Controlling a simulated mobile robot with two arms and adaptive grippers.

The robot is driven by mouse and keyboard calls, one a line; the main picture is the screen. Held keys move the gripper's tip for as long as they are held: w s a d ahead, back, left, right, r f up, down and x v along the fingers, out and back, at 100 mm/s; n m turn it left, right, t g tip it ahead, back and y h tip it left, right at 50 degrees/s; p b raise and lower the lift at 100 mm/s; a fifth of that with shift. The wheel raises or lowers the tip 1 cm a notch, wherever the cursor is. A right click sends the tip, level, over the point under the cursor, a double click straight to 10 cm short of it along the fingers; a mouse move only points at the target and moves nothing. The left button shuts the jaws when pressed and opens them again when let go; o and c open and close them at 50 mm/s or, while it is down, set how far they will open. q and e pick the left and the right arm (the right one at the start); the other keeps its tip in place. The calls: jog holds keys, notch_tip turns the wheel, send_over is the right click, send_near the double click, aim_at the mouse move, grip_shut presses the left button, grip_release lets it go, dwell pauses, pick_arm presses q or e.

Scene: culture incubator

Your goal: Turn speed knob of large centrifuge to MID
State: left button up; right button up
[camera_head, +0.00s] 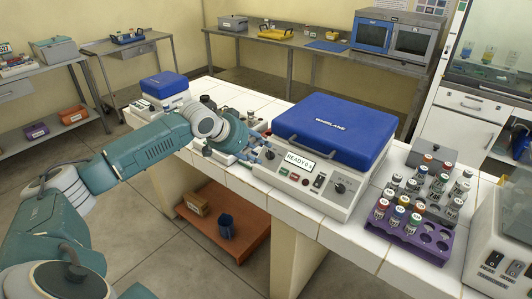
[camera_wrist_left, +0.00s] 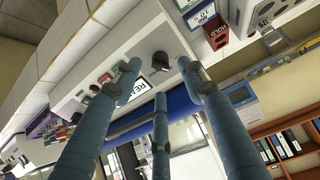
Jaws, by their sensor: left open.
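The large centrifuge (camera_head: 325,140) has a closed blue lid and a sloped white front panel, and stands mid-bench in the head view. Its display (camera_head: 299,161) reads READY. My left gripper (camera_head: 254,147) is at that left end. In the left wrist view the dark knob (camera_wrist_left: 161,61) lies ahead between the spread fingers of the open gripper (camera_wrist_left: 158,76), apparently untouched. I cannot read its setting. My right gripper is not in view.
A purple rack (camera_head: 405,233) and a grey rack with capped vials stand right of the centrifuge. A smaller blue-lidded device (camera_head: 164,85) stands farther left on the bench.

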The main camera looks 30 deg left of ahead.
aim_at(266, 154)
pick_arm(q)
jog(key=x, duration=0.6)
jog(key=shift+p, duration=0.35)
grip_shut()
